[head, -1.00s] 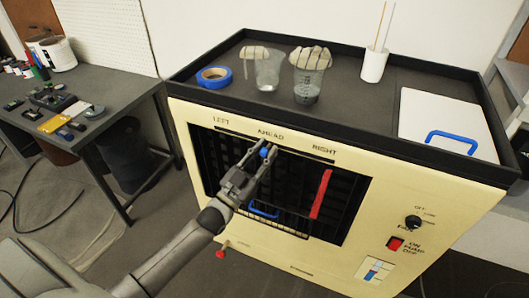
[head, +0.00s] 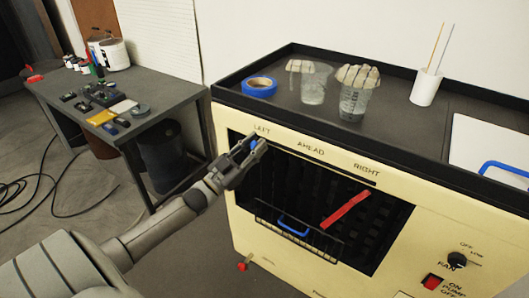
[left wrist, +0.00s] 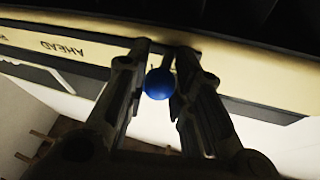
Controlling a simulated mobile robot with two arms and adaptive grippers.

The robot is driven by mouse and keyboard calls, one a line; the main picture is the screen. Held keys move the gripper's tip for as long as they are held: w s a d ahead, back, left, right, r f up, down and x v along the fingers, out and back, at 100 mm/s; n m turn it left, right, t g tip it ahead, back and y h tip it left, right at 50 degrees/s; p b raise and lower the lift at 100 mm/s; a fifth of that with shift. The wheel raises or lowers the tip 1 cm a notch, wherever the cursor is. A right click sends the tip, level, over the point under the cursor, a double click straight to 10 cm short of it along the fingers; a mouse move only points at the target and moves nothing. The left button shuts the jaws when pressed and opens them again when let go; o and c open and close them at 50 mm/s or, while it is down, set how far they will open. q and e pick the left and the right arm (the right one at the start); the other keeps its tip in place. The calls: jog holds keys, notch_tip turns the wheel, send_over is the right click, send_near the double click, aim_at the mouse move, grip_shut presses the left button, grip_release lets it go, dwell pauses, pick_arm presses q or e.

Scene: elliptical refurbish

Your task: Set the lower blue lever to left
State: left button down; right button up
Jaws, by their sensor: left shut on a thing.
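The blue lever shows as a round blue knob (head: 254,145) at the upper left of the dark grille opening, just below the word LEFT. In the left wrist view the blue knob (left wrist: 158,84) sits between the two fingers, with its thin stem above it. My left gripper (head: 252,148) is shut on the knob; its fingers partly hide it in the head view. The panel (head: 310,150) reads LEFT, AHEAD and RIGHT along the top of the opening. My right gripper is not in view.
A red bar (head: 346,209) slants across the grille (head: 300,185). A wire rack with a blue handle (head: 293,225) sits below. Beakers, blue tape (head: 259,87) and a white cup (head: 426,87) stand on the cabinet top. A cluttered grey table (head: 150,95) is at left.

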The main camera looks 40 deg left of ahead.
pick_arm(q)
jog(key=shift+a, duration=0.2)
jog(key=c, duration=1.2)
grip_release()
jog(key=shift+a, duration=0.15)
jog(key=shift+c, duration=0.2)
jog(key=shift+s+f, duration=0.15)
jog(key=shift+s, duration=0.05)
jog(key=v, duration=1.1)
jog(key=shift+s, duration=0.3)
